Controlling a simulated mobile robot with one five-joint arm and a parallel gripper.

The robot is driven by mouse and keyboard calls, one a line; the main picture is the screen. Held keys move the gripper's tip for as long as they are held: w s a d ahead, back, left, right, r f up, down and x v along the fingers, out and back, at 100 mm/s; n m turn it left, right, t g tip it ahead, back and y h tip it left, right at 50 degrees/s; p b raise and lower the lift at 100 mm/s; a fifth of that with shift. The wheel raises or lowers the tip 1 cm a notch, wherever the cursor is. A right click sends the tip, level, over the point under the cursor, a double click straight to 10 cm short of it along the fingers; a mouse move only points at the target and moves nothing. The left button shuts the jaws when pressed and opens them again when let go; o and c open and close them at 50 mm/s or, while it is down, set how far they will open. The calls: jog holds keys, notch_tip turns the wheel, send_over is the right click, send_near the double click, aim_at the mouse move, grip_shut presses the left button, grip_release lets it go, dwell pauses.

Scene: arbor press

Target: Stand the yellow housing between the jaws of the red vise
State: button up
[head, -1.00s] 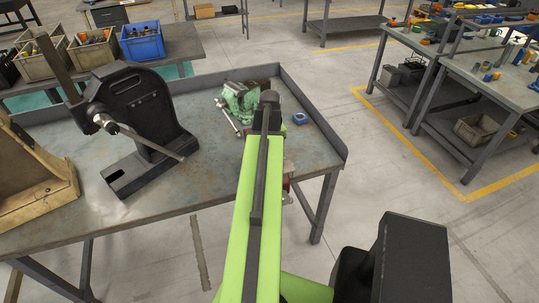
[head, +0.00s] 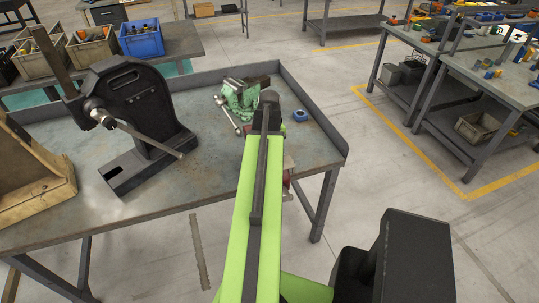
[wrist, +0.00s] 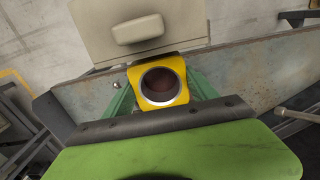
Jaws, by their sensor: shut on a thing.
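The yellow housing (wrist: 140,74) shows in the middle of the wrist view, its round metal-rimmed bore facing the camera. My gripper (wrist: 158,88) is shut on it, with a beige part above and a dark-edged green part below. Mint-green surfaces (wrist: 121,101) flank the housing from behind; I cannot tell how far below they are. In the head view my arm hides the gripper and the housing. Only a small red patch of the red vise (head: 287,184) shows beside my arm at the bench's front edge; its jaws are hidden.
A green vise (head: 240,96) stands on the bench (head: 212,170) beyond my arm, with a wrench (head: 228,114) beside it. A blue ring (head: 300,115) lies to the right. The black arbor press (head: 140,110) stands left, its lever reaching toward the bench middle.

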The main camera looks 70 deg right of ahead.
jog(key=o, duration=1.7)
jog(key=shift+o, duration=0.2)
notch_tip(320, 180, up, 18)
jog(key=p, duration=1.7)
jog(key=shift+f, duration=0.25)
jog(key=shift+f, duration=0.1)
